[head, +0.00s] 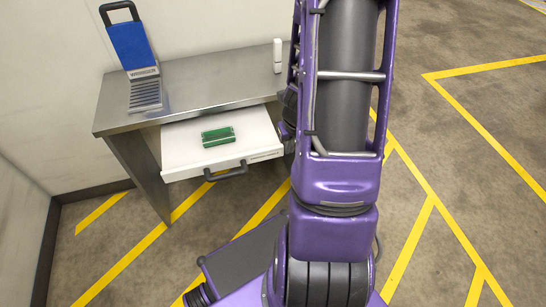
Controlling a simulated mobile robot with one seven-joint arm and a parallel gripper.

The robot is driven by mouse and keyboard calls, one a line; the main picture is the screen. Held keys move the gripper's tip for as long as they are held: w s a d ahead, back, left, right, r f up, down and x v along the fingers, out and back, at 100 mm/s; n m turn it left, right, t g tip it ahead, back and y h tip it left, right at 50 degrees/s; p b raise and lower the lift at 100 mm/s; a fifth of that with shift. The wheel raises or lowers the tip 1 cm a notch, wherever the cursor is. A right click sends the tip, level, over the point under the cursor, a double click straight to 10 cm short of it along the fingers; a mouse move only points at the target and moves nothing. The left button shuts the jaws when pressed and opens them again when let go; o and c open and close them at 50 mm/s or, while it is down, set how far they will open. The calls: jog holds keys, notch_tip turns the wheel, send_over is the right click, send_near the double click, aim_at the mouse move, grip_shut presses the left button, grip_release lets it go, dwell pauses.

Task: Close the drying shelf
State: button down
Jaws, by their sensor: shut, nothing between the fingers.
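The drying shelf (182,153) is a white pull-out shelf under the metal table. It stands pulled out toward me, past the table's front edge. A dark handle (228,172) is on its front face. A green block-like item (218,137) lies on the shelf. My purple arm rises through the middle right of the head view and hides the space just right of the shelf. My gripper's fingers do not show; part of my arm's far end is seen beside the shelf's right edge.
The metal table (205,84) carries a blue-backed device (130,45) at left and a small white bottle-like item (277,56) at the back right. A wall is behind it. Open floor (450,150) with yellow lines lies at right.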

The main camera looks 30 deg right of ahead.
aim_at(281, 152)
jog(key=w+f, duration=0.1)
jog(key=f, duration=0.2)
jog(key=w+d+f+b, duration=0.1)
jog(key=w+f, duration=0.1)
jog(key=f, duration=0.1)
jog(key=w+f, duration=0.2)
jog(key=f, duration=0.2)
jog(key=shift+w+d+b, duration=0.1)
jog(key=shift+d+b, duration=0.05)
jog(key=shift+b, duration=0.25)
jog(key=shift+w+d, duration=0.15)
jog(key=shift+w, duration=0.25)
jog(key=shift+w, duration=0.1)
